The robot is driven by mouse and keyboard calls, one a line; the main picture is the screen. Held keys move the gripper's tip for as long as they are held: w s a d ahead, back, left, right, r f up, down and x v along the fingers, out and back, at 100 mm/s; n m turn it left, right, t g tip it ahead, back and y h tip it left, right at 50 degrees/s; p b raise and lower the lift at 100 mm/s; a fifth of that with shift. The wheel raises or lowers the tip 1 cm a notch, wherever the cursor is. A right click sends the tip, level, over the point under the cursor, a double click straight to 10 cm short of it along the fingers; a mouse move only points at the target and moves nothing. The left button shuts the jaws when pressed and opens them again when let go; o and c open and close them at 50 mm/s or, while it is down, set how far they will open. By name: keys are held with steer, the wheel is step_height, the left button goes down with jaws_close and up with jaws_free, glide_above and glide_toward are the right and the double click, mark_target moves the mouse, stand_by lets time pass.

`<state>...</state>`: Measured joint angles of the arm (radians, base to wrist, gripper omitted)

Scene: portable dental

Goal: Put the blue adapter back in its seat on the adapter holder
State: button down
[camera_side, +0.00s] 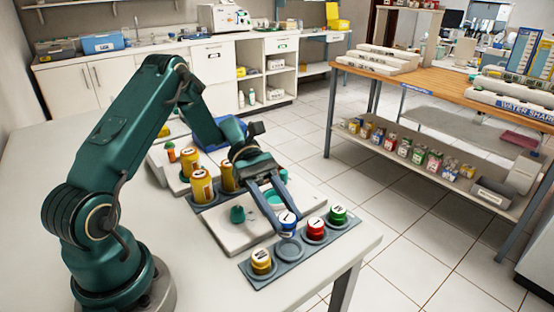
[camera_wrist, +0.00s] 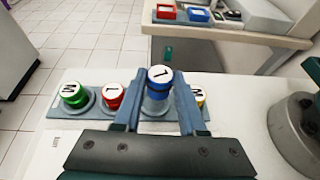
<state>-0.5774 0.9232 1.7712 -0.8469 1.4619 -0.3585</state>
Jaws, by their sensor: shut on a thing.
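The blue adapter (camera_side: 288,221), with a white top marked L, is between the two fingers of my gripper (camera_side: 289,226). In the wrist view the blue adapter (camera_wrist: 158,84) stands upright between the fingertips (camera_wrist: 159,78). My gripper is shut on it. The adapter holder (camera_side: 305,255) is a grey-blue strip near the table's front edge. Its empty round seat (camera_side: 288,250) lies between the yellow adapter (camera_side: 261,260) and the red adapter (camera_side: 316,229). The blue adapter appears raised above the holder beside that seat; the exact gap cannot be told.
A green adapter (camera_side: 338,215) sits at the holder's right end. Behind is a pale tray (camera_side: 226,235) with a teal piece (camera_side: 237,214). Yellow-orange bottles (camera_side: 201,187) stand left of the gripper. Bare white table (camera_side: 195,275) lies between my base and the holder.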

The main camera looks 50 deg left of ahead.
mark_target(285, 230)
steer(key=shift+w+d+f, duration=0.15)
steer(key=shift+d+f, duration=0.25)
steer(key=shift+d, duration=0.1)
steer(key=shift+f, duration=1.9)
steer(key=shift+c, duration=2.4)
jaws_free()
steer(key=shift+a, duration=0.15)
